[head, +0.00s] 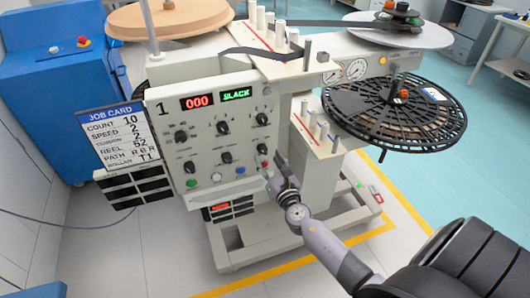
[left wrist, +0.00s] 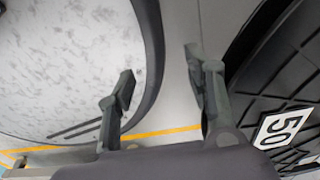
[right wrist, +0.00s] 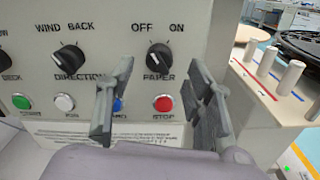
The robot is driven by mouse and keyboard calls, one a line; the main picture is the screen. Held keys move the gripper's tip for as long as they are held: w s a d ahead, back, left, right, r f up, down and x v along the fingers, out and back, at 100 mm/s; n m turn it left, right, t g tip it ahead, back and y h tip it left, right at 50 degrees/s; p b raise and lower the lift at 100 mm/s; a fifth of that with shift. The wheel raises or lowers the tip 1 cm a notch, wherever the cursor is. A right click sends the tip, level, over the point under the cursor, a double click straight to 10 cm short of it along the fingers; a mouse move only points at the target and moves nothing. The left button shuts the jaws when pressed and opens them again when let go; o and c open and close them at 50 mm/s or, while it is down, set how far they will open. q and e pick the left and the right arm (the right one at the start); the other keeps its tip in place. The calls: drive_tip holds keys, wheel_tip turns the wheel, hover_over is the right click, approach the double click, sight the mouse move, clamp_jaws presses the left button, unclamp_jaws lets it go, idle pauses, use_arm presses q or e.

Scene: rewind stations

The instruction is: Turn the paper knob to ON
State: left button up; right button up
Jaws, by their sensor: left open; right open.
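The paper knob (right wrist: 159,57) is a black rotary knob on the cream panel, with OFF at its upper left and ON at its upper right. Its white mark points up and left, toward OFF. It also shows small in the head view (head: 262,147). My right gripper (right wrist: 160,88) is open in front of the panel, its fingers spread to either side below the knob and apart from it. It also shows in the head view (head: 271,172). My left gripper (left wrist: 160,75) is open and empty, away from the panel.
The red stop button (right wrist: 163,103) sits just below the paper knob, with a blue button partly behind my left-hand finger. The direction knob (right wrist: 69,57) is to the left. White guide posts (right wrist: 267,62) stand at right. A reel (left wrist: 275,95) is close to my left gripper.

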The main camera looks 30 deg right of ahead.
sight(264, 153)
drive_tip(key=shift+x, duration=1.75)
drive_tip(key=shift+a, duration=0.1)
drive_tip(key=shift+c, duration=0.5)
clamp_jaws()
